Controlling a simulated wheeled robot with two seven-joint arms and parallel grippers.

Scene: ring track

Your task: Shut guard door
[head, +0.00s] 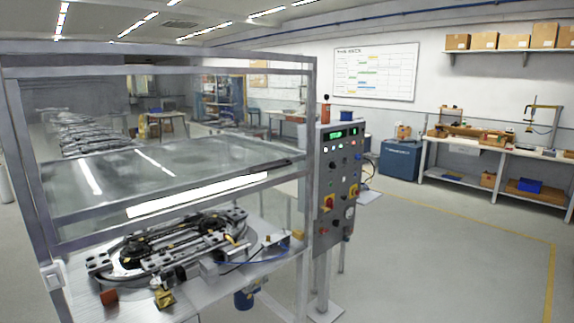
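The guard door (110,180) is a clear panel in a grey metal frame on the front of the machine enclosure (30,160). It sits raised, its lower rail crossing the front well above the machine table, with an open gap beneath. Through the gap I see the ring track (130,262), an oval with black and metal parts on a light table. Reflections on the panel make its exact edges hard to tell. Neither of my grippers is in view.
A grey control panel (338,180) with a green display and buttons stands on a post at the enclosure's right. A blue cabinet (400,160) and a workbench (490,150) stand farther back right. The floor (450,250) right of the control panel is clear, with a yellow line.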

